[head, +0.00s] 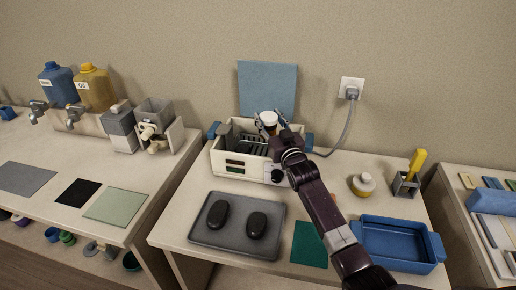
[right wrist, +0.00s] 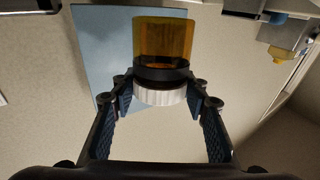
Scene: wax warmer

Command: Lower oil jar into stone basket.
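The oil jar has a white cap (head: 268,118) and shows over the back of the white warmer in the head view. In the right wrist view its amber body (right wrist: 164,38) has a dark collar and the white cap. My right gripper (head: 271,124) is above the warmer, its two fingers (right wrist: 163,88) closed against the sides of the jar near the cap. The stone basket seems to be the dark slatted rack (head: 252,143) inside the warmer (head: 229,160); the jar and gripper partly hide it. The jar's lower end is hidden in the head view. My left gripper is out of view.
A grey tray (head: 201,237) with two black stones (head: 217,213) lies in front of the warmer. A blue bin (head: 399,262), a round cream-lidded jar (head: 362,185) and a holder with a yellow tool (head: 416,162) stand right. A cable (head: 346,132) runs to the wall socket.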

